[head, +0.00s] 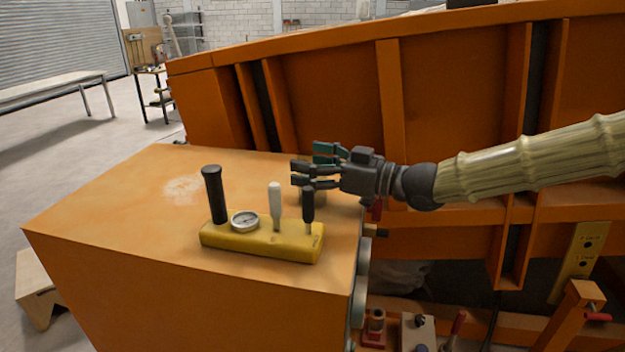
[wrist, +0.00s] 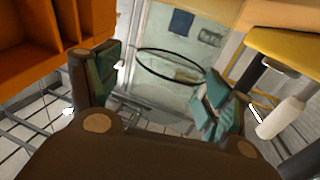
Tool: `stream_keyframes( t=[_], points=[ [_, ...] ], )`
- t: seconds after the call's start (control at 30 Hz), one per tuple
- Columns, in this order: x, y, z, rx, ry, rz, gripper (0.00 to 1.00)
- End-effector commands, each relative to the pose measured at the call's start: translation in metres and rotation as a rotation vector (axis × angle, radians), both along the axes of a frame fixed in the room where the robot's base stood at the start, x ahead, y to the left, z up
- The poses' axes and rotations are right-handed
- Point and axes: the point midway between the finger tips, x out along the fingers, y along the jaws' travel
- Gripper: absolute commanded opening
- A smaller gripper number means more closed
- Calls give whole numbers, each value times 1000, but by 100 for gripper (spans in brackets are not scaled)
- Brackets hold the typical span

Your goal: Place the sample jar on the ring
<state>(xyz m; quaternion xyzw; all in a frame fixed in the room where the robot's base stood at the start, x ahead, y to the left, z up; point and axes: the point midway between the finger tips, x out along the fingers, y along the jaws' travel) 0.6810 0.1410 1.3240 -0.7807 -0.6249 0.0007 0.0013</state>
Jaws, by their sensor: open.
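My gripper (head: 303,173) is open, above the far right part of an orange cabinet top, with its fingers pointing left. A small brownish-grey object (head: 315,195) stands just under or behind the fingers and is mostly hidden; I cannot tell if it is the sample jar. In the wrist view, my gripper's teal finger pads (wrist: 158,90) are wide apart with nothing clearly held. Between them shows a dark oval outline (wrist: 140,62) against a pale, glassy area; I cannot tell if it is a rim or the ring. A pale patch (head: 185,188) marks the cabinet top.
A yellow control block (head: 262,242) with a black lever (head: 214,194), a gauge (head: 245,221), a white lever (head: 275,205) and another dark lever (head: 308,208) sits in front of my gripper. The orange sandbed wall (head: 330,95) rises behind. The cabinet top (head: 130,215) is clear to the left.

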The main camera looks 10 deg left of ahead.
Motion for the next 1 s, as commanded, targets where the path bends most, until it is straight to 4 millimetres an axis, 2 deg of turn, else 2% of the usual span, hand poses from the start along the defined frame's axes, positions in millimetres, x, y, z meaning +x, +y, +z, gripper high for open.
stream_keyframes(
  t=[0.17, 0.4, 0.43, 0.5, 0.77, 1.0],
  points=[
    [0, 0, 0, 0, -1, 0, 77],
    [0, 0, 0, 0, -1, 0, 33],
    [0, 0, 0, 0, -1, 0, 28],
    [0, 0, 0, 0, -1, 0, 24],
    [0, 0, 2, 0, -1, 0, 24],
    [0, 0, 22, 0, -6, 0, 24]
  ],
)
